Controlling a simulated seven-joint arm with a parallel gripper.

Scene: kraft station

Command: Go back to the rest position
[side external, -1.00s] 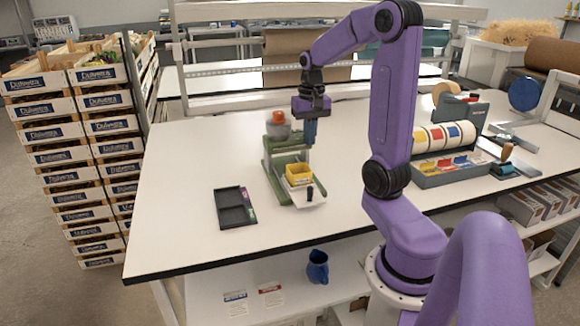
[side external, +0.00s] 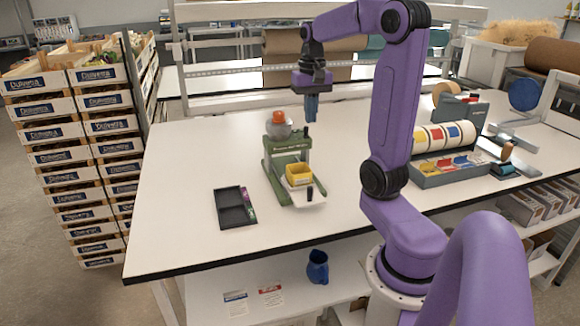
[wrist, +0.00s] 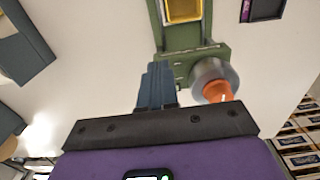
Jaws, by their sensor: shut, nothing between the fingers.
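My gripper (side external: 311,115) hangs above the white table (side external: 180,190), fingers pointing down. Its blue fingers are together with nothing between them; they also show in the wrist view (wrist: 157,85). It is above and a little behind the green machine (side external: 288,170), apart from it. In the wrist view the green machine (wrist: 190,55) lies beyond the fingertips.
Stacked crates (side external: 75,150) are left of the table.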

